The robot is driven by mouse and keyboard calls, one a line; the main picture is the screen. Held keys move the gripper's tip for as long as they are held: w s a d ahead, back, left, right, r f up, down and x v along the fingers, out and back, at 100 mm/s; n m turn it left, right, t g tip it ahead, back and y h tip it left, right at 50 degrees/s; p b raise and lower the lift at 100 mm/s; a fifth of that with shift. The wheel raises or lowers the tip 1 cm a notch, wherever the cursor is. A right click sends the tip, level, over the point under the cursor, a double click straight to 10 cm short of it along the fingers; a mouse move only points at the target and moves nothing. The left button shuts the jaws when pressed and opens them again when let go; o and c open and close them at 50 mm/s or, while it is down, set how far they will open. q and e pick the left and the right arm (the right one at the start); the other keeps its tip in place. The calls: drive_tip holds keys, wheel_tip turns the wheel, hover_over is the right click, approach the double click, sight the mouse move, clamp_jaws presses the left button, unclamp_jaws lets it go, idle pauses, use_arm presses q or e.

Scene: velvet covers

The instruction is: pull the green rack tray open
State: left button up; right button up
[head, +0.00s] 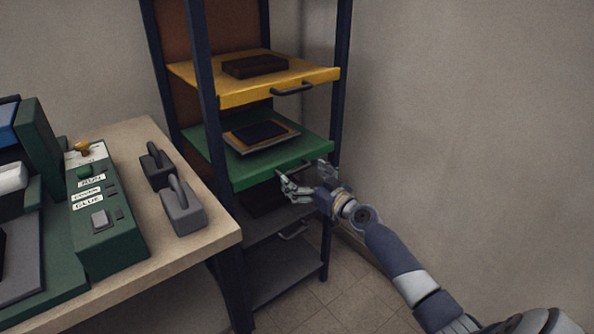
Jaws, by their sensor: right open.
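The green rack tray (212,167) sits in the dark blue rack, below the yellow tray. A flat tan-framed panel with a dark top (262,136) lies on it. Its dark handle on the front edge is partly hidden by my right gripper (303,174). My right gripper is open at the green tray's front edge, its fingers spread to either side of the handle area. I cannot tell whether it touches the handle. My left gripper is not in view.
The yellow tray (225,98) above holds a dark brown block (254,66). Grey trays (285,268) are below. A workbench (210,236) at the left bears a green control box (105,225) and two grey handled weights (182,208). Floor right of the rack is clear up to the wall.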

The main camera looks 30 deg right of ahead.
sight(298, 172)
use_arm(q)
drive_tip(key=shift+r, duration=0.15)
use_arm(e)
drive_tip(key=shift+w+a, duration=0.1)
drive_tip(key=shift+w, duration=1.4)
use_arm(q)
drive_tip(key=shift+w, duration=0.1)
use_arm(e)
drive_tip(key=shift+c, duration=0.6)
